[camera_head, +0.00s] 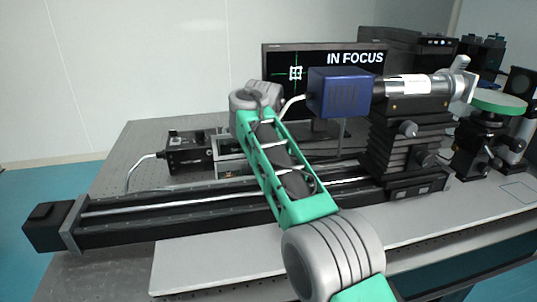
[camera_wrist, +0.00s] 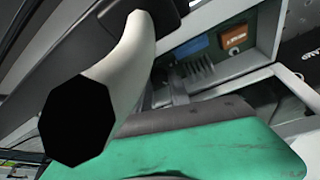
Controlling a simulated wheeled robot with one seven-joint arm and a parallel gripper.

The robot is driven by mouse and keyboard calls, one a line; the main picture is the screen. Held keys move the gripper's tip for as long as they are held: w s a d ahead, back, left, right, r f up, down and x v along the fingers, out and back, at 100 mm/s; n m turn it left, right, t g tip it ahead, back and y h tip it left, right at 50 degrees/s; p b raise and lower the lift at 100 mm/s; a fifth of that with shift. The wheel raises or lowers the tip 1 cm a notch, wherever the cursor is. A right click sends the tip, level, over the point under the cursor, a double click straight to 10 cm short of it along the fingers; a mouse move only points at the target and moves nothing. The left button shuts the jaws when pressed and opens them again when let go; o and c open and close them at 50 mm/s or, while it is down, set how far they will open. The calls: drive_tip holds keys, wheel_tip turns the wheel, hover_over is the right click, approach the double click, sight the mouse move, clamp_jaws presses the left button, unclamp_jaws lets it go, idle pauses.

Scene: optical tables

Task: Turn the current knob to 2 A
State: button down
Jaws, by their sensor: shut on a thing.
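The instrument with a light grey frame (camera_head: 233,166) stands behind the long black rail, partly hidden by my arm. In the wrist view its front panel shows an orange display (camera_wrist: 235,37) and a blue display (camera_wrist: 188,47), both too small to read. My gripper (camera_wrist: 178,88) reaches to the panel below the displays, with its green body along the bottom of the wrist view. It is shut on what appears to be the current knob, which the fingers hide. The knob's setting cannot be read. In the head view my arm covers the gripper.
A white cable (camera_wrist: 105,85) crosses close in front of the wrist camera. The black rail (camera_head: 200,207) runs in front of the instrument. A blue camera (camera_head: 339,92) sits at right, before a monitor (camera_head: 280,60) reading IN FOCUS. A black box (camera_head: 188,155) stands left of the instrument.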

drive_tip(key=m+p, duration=0.1)
drive_tip(key=p, duration=0.1)
drive_tip(key=m+h+p, duration=0.1)
drive_tip(key=m+p, duration=0.1)
drive_tip(key=p, duration=0.1)
drive_tip(key=shift+a+r+g, duration=0.1)
drive_tip(key=shift+r+g, duration=0.2)
drive_tip(key=shift+r, duration=0.1)
drive_tip(key=shift+f+m+h+p, duration=0.3)
drive_tip(key=shift+m+p, duration=0.4)
drive_tip(key=shift+p, duration=0.45)
drive_tip(key=c, duration=1.5)
unclamp_jaws()
drive_tip(key=p+v, duration=0.3)
drive_tip(key=v, duration=0.4)
drive_tip(key=shift+r+p, duration=0.3)
drive_tip(key=shift+p, duration=0.05)
drive_tip(key=shift+s, duration=0.1)
